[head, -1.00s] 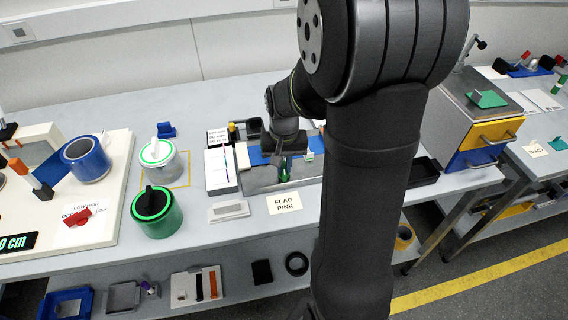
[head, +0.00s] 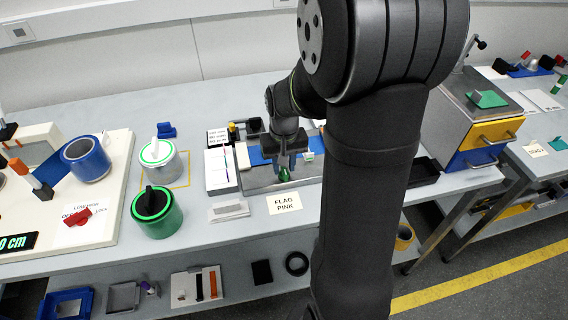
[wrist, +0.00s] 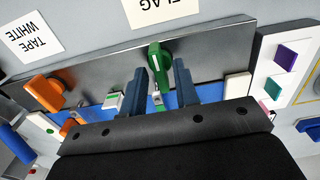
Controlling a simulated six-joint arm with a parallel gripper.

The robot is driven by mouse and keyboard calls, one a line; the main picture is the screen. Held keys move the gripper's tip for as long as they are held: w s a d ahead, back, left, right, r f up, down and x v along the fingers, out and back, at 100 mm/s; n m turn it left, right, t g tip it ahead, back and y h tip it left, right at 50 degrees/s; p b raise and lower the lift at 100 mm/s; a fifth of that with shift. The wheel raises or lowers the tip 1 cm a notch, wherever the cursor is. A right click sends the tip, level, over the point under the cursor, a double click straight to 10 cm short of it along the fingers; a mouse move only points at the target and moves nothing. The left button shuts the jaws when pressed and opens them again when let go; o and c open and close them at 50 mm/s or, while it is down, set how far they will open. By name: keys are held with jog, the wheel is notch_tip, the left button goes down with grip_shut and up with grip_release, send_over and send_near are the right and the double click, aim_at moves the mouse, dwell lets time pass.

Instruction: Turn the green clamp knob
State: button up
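The green clamp knob (wrist: 160,68) has a white line on its handle and sits at the metal side wall of a shallow tray (wrist: 215,50). In the head view the knob (head: 284,175) shows just below the fingertips. My gripper (wrist: 159,70) is open, with one blue-grey finger on each side of the knob and a visible gap on both sides. In the head view my gripper (head: 286,168) points down over the tray, and its fingers hide part of the tray's inside.
An orange knob (wrist: 45,95) is at the left in the wrist view. A white block with purple and teal squares (wrist: 285,70) is at the right. A "FLAG PINK" card (head: 285,203) lies in front of the tray. A green-ringed pot (head: 157,213) stands to the left.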

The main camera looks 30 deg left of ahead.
jog(key=shift+r, duration=0.1)
notch_tip(320, 180, up, 17)
jog(key=shift+r, duration=0.1)
dwell(0.6)
dwell(0.4)
notch_tip(320, 180, down, 18)
jog(key=shift+r, duration=0.25)
jog(key=shift+r, duration=0.1)
dwell(0.4)
